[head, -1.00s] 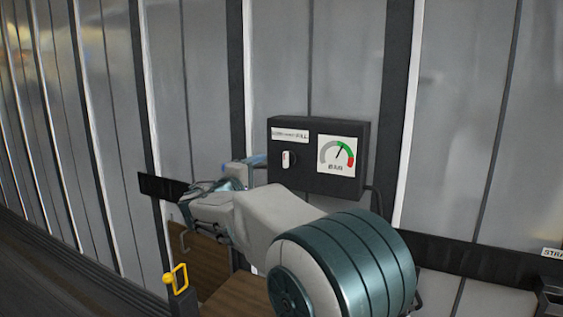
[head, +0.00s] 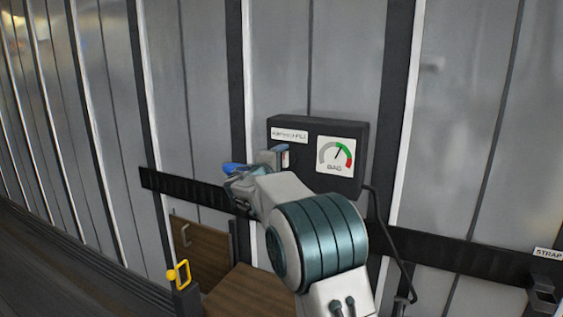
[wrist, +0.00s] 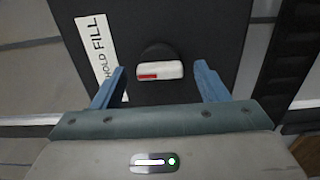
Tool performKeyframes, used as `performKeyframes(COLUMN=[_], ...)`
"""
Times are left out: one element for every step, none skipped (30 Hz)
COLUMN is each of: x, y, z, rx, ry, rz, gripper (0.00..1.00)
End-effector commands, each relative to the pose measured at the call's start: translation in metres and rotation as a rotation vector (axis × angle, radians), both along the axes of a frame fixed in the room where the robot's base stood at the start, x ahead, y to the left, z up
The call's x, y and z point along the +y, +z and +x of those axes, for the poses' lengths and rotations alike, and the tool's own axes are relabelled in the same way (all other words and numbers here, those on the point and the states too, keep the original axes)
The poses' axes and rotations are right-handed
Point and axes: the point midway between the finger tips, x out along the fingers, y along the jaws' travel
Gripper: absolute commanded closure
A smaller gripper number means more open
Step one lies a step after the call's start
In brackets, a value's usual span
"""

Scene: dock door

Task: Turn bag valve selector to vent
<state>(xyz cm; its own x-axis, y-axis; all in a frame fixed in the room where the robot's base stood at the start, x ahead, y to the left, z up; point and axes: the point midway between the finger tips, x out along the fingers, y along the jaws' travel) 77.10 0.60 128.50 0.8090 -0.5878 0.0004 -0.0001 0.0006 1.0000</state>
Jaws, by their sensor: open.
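The bag valve selector is a white bar knob with a red mark at one end, on a black control box (head: 345,185). In the wrist view the selector (wrist: 172,69) lies crosswise, its red end toward the white label (wrist: 97,45), where "HOLD" and "FILL" are readable. The rest of the label is hidden behind a finger. My gripper (wrist: 160,78) is open, with one blue finger on each side of the selector and a visible gap at both ends. In the head view my gripper (head: 259,160) is at the box's left side and partly covers the selector.
A gauge (head: 335,154) with green and red zones is right of the selector on the box. A black cable (head: 395,225) hangs from the box's right side. A dark rail (head: 430,246) crosses the wall below. A yellow handle (head: 178,273) and wooden boards (head: 248,290) are lower left.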

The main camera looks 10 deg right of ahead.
Motion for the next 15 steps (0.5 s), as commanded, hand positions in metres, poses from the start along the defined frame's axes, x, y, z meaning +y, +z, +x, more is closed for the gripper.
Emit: performKeyframes(x=[0.0001,0.0001,0.0001,0.0003,0.0003,0.0002,0.0003,0.0003,0.0004,0.0004,0.0004,0.0004,0.0004,0.0005,0.0006], y=[-0.0002,-0.0001,-0.0002,-0.0002,-0.0002,-0.0002,-0.0002,-0.0002,-0.0002,-0.0002,-0.0003,-0.0003,-0.0004,-0.0005,-0.0007], z=[-0.0001,-0.0002,-0.0002,-0.0002,-0.0002,-0.0003,-0.0003,-0.0003,-0.0003,-0.0003,-0.0003,-0.0003,-0.0004,-0.0004,-0.0004], rx=[0.000,0.000,0.000,0.000,0.000,0.000,0.000,0.000,0.000,0.001,0.001,0.001,0.002,0.003,0.006], ry=[0.000,0.000,0.000,0.000,0.000,0.000,0.000,0.000,0.000,0.000,0.000,0.000,0.000,0.000,0.000], rz=[0.000,0.000,0.000,0.000,0.000,0.000,0.000,0.000,0.000,0.001,0.001,0.000,-0.001,-0.003,-0.007], gripper=[0.33,0.33,0.35,0.44,0.52,0.63,0.72,0.78,0.78,0.77,0.77,0.77,0.77,0.77,0.77])
